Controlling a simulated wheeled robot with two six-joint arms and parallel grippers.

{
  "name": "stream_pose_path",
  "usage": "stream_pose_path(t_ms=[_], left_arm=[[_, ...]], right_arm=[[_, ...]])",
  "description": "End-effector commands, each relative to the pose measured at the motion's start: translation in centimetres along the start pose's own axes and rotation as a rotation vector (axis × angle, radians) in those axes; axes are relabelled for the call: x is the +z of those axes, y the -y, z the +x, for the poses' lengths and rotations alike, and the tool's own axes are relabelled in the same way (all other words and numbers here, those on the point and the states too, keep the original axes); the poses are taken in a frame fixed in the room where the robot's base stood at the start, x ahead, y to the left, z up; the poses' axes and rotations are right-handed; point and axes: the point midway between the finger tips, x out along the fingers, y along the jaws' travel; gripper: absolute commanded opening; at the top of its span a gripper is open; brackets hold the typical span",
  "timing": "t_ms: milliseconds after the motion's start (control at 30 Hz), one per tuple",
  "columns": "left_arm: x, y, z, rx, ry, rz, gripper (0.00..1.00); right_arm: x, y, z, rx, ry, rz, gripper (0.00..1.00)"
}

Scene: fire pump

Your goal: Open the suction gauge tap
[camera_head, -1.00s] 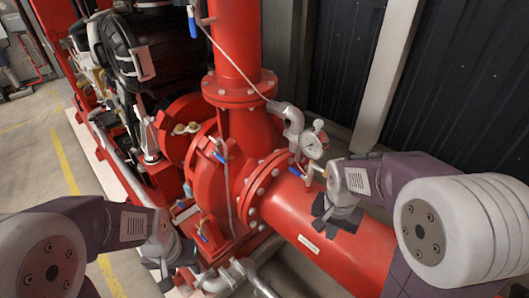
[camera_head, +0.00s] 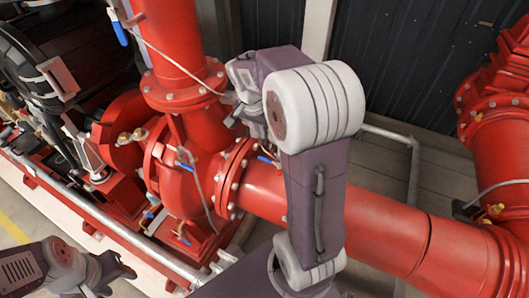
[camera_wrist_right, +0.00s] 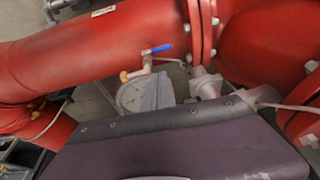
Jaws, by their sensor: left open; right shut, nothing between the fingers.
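The suction gauge is hidden behind my right arm in the head view. The gauge tap's blue lever (camera_wrist_right: 158,49) lies close to the red pipe in that view; the blue lever also shows in the head view (camera_head: 268,160), just below my right wrist. My right gripper (camera_head: 236,118) is shut and empty, above and left of the lever and apart from it in the picture. My left gripper (camera_head: 118,270) is open and empty at lower left.
The red pump casing (camera_head: 180,185) and flanged suction pipe (camera_head: 385,228) fill the middle. Other blue-handled taps sit on the casing. A thin grey line (camera_head: 170,62) runs down toward my right gripper. A grey rail (camera_head: 415,165) stands behind the pipe.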

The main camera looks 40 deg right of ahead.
Motion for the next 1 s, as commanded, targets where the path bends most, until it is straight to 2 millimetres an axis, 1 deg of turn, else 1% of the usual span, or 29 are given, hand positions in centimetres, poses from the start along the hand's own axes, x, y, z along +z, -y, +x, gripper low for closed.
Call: stream_pose_path(t_ms=[167, 300, 467, 500, 600, 700, 800, 1000], left_arm=[[0.0, 0.0, 0.0, 0.0, 0.0, 0.0, 0.49], [0.0, 0.0, 0.0, 0.0, 0.0, 0.0, 0.49], [0.0, 0.0, -0.1, 0.0, -0.001, 0.0, 0.49], [0.0, 0.0, -0.1, 0.0, -0.001, 0.0, 0.49], [0.0, 0.0, -0.1, 0.0, -0.001, 0.0, 0.49], [0.0, 0.0, 0.0, 0.0, 0.0, 0.0, 0.49], [0.0, 0.0, 0.0, 0.0, -0.001, 0.0, 0.49], [0.0, 0.0, 0.0, 0.0, 0.0, 0.0, 0.49]], right_arm=[[0.1, 0.0, 2.9, 0.006, 0.005, -0.001, 0.0], [0.1, 0.0, 6.0, 0.007, 0.006, -0.002, 0.0], [0.1, 0.0, 9.4, 0.005, 0.005, -0.002, 0.0], [0.1, 0.0, 10.2, 0.005, 0.006, -0.001, 0.0], [0.7, 0.0, 11.8, 0.004, 0.005, -0.003, 0.0], [1.0, 0.0, 12.9, 0.003, 0.003, -0.002, 0.0], [1.2, 0.0, 13.5, 0.003, 0.003, -0.001, 0.0], [1.2, 0.1, 13.7, 0.001, 0.002, -0.002, 0.0]])
